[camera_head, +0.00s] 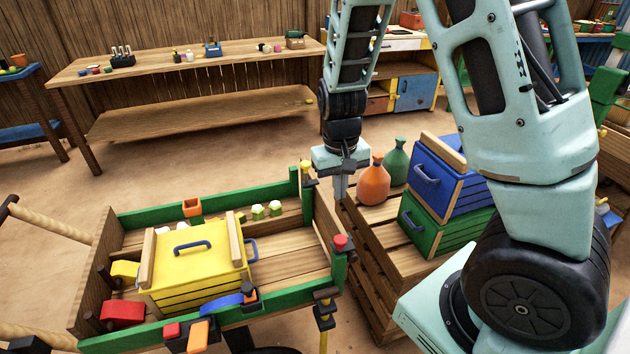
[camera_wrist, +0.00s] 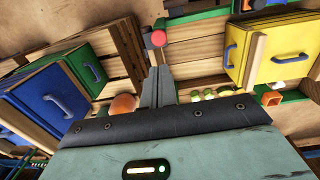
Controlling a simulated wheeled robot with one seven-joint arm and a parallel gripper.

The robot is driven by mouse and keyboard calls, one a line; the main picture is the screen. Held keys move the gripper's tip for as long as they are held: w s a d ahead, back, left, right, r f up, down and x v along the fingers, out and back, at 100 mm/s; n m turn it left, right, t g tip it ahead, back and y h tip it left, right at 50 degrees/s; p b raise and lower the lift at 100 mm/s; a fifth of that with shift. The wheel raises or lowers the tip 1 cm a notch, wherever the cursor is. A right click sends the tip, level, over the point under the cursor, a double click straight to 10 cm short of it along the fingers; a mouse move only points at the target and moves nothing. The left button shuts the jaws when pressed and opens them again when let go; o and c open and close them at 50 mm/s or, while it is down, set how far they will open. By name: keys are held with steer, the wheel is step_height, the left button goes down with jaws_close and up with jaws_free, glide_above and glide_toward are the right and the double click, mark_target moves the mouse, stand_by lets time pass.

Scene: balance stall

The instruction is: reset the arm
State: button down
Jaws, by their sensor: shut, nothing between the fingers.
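My gripper (camera_head: 340,186) points down in the head view, above the gap between the cart and the wooden crate stand. In the wrist view my gripper (camera_wrist: 158,74) shows its two fingers together, shut with nothing between them. The pale teal arm runs up from it to the top of the head view. The orange bottle (camera_head: 373,182) and the green bottle (camera_head: 395,160) stand just right of the gripper, apart from it in the picture.
A wooden cart (camera_head: 295,262) with green rails holds a yellow crate (camera_head: 190,268). Blue (camera_head: 437,180) and green (camera_head: 425,222) crates are stacked on the crate stand (camera_head: 368,250). A long workbench (camera_head: 150,66) stands at the back. Bare floor lies between bench and cart.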

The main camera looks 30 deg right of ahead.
steer(key=s+a+r+n+y, duration=0.1)
steer(key=s+a+r+n, duration=0.15)
steer(key=a, duration=0.55)
steer(key=s+a+r+n+y, duration=0.1)
steer(key=s+a+r+n, duration=0.2)
steer(key=a, duration=0.4)
steer(key=s+a+r+n, duration=0.2)
steer(key=s+a, duration=0.1)
steer(key=s, duration=0.4)
steer(key=s+a+r+n+h, duration=0.1)
steer(key=s+a+r+n, duration=0.1)
steer(key=s, duration=0.5)
steer(key=a+n, duration=0.1)
steer(key=a, duration=0.1)
steer(key=shift+a+r, duration=0.3)
steer(key=shift+r, duration=0.1)
steer(key=shift+w, duration=0.1)
